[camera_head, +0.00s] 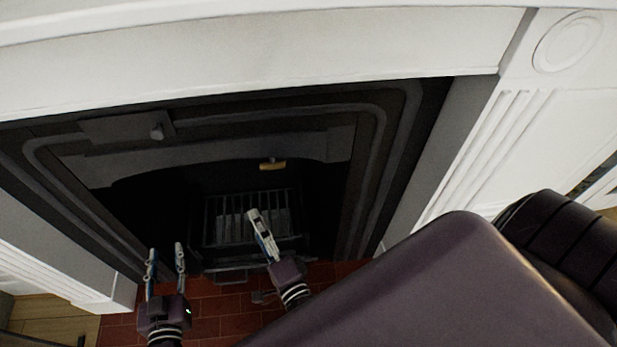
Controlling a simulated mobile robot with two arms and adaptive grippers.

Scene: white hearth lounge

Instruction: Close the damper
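The dark cast-iron fireplace insert (368,150) fills the middle of the view. A flat dark plate (105,128) with a small round knob (157,131) sits on its upper left. A small brass-coloured tab (272,164) shows at the lower edge of the hood, above the grate. Which of these belongs to the damper, I cannot tell. My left gripper (165,252) is open and empty at the lower left, fingers apart, well below the knob. My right gripper (256,213) points up in front of the grate, below the brass tab and apart from it; its fingers overlap in this view.
A barred grate (226,236) stands in the dark opening, above a red tile hearth (215,315). The white mantel (260,55) overhangs the top, and white fluted surround (500,150) flanks the right. My purple body covers the lower right.

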